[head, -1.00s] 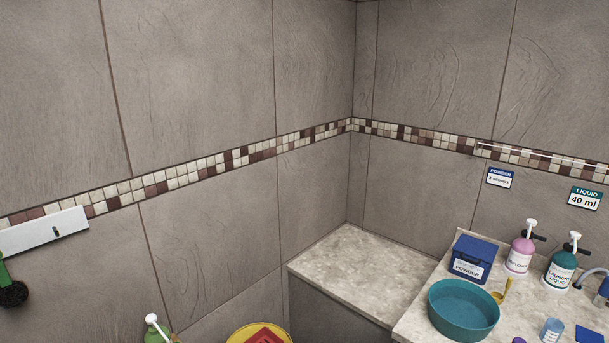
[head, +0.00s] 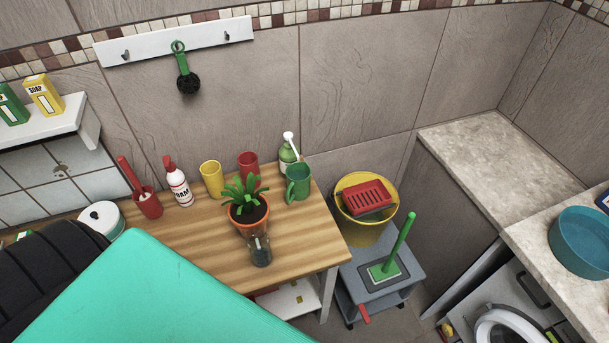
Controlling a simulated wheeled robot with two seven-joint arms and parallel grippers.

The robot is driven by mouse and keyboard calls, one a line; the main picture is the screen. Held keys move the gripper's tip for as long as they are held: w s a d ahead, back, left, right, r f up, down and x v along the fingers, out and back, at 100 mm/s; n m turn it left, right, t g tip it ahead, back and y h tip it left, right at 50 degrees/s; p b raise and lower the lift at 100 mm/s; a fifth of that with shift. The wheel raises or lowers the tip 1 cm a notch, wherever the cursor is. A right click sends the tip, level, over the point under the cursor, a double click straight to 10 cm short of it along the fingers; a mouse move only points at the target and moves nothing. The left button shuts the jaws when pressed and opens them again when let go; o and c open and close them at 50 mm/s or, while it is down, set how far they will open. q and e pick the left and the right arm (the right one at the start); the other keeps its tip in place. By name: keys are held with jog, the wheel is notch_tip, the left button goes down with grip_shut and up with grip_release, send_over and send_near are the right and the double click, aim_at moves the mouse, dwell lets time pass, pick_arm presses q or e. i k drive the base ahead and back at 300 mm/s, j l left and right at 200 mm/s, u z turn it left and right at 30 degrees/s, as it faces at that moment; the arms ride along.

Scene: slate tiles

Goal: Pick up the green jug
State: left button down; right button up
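The green jug (head: 299,184) stands upright on the wooden table (head: 200,250), near its right back edge. Its handle points left toward the plant. A green pump bottle with a white top (head: 287,155) stands just behind it. A red cup (head: 249,165) and a yellow cup (head: 212,178) stand to its left. Neither of my grippers is in view.
A potted plant (head: 248,215) and a small glass jar (head: 261,252) stand left and in front of the jug. A yellow bucket (head: 362,232) holding a red basket (head: 368,198) is right of the table. A large teal surface covers the lower left.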

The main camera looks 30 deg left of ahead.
aim_at(298, 174)
jog(key=u, duration=1.35)
